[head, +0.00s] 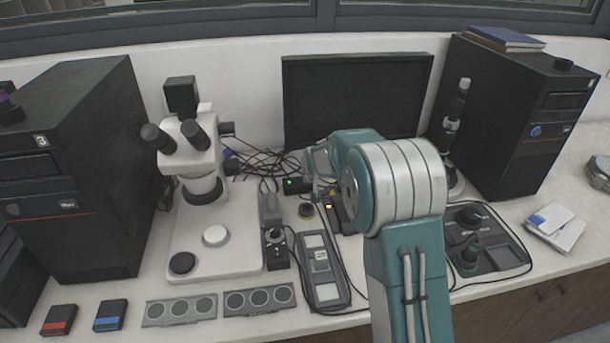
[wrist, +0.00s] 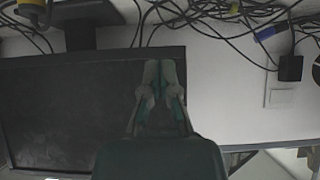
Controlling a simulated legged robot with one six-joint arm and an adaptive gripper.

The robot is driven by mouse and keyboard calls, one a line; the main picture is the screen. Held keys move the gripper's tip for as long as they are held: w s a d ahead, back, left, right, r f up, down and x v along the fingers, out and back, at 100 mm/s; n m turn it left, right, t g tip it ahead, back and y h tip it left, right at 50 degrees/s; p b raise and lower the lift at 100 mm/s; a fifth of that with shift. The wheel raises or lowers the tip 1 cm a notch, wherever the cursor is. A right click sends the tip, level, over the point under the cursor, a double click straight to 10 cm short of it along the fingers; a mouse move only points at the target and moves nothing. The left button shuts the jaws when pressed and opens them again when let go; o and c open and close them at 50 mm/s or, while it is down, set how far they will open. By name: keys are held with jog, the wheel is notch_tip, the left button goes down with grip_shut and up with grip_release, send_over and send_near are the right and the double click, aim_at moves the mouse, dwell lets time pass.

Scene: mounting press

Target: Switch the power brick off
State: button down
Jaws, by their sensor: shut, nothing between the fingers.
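A small black box with a lit green light, which looks like the power brick (head: 297,186), lies on the bench among cables behind the slim grey-and-black panel. Its switch is too small to make out in the head view. My gripper (head: 309,163) is beside and above it, in front of the monitor, partly hidden by my teal arm. In the wrist view my gripper (wrist: 159,76) is shut and empty, its fingertips over the monitor's edge. I cannot pick out the power brick in the wrist view.
The dark monitor (head: 357,98) stands at the back, with tangled black cables (head: 259,163) left of it. A white microscope (head: 203,190) stands at left, between two black towers. A control panel (head: 497,245) lies at right. The wrist view shows a black plug (wrist: 290,68) at the wall.

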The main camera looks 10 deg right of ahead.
send_over(305, 176)
jog(key=s, duration=0.3)
jog(key=f, duration=0.3)
jog(key=shift+w+d+f, duration=0.2)
jog(key=shift+w+f, duration=0.05)
jog(key=shift+f, duration=0.05)
jog(key=f, duration=0.3)
jog(key=shift+w+f, duration=0.15)
jog(key=shift+w, duration=0.2)
jog(key=shift+w+a+f, duration=0.1)
jog(key=shift+a+f, duration=0.1)
jog(key=shift+f, duration=0.2)
jog(key=shift+d+f, duration=0.1)
jog(key=shift+f+g, duration=0.15)
jog(key=shift+g, duration=0.15)
jog(key=shift+w, duration=0.15)
jog(key=shift+w+r, duration=0.2)
jog(key=shift+w, duration=0.5)
